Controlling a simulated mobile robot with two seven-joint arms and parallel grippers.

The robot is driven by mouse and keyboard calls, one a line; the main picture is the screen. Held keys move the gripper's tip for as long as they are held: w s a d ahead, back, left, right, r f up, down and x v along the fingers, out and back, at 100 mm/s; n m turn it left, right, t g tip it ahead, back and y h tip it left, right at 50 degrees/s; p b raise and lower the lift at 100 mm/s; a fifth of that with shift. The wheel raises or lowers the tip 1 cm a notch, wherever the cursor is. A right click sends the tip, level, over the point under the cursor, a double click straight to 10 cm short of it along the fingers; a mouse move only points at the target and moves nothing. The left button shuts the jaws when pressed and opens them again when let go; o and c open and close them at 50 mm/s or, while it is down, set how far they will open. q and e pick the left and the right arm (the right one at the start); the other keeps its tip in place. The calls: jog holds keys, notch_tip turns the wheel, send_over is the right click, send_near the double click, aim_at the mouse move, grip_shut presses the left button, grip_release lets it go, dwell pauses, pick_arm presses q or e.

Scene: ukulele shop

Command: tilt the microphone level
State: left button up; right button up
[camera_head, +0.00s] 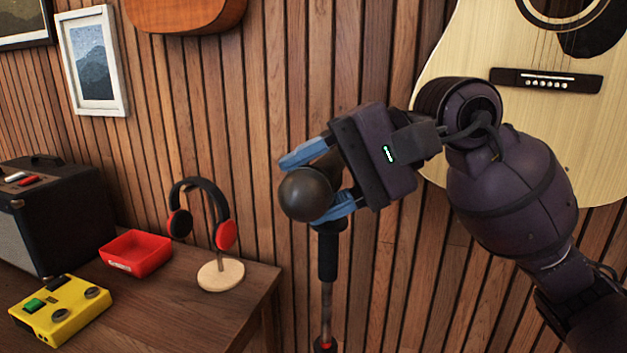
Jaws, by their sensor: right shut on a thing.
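The microphone (305,194) shows a round dark head, turned toward me, at the top of an upright stand (327,262) with a black grip and a thin pole. My right gripper (320,182) comes in from the right. Its blue fingers lie above and below the microphone, shut on it just behind the round head. The microphone's rear part is hidden by the fingers and the gripper body, so its exact tilt is hard to tell. My left gripper is out of view.
A wooden table (190,318) at left holds a black amplifier (60,215), a yellow pedal (62,312), a red tray (137,252) and headphones on a stand (220,273). A guitar (450,55) hangs on the slatted wall behind my right arm.

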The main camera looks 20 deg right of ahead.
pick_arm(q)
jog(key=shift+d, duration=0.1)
pick_arm(e)
jog(key=o, duration=0.9)
jog(key=shift+o, duration=0.8)
jog(key=shift+d+r, duration=0.25)
jog(key=shift+d, duration=0.35)
jog(key=v, duration=0.9)
jog(key=shift+s+d+r, duration=0.15)
jog(key=shift+s+d, duration=0.05)
jog(key=shift+d, duration=0.05)
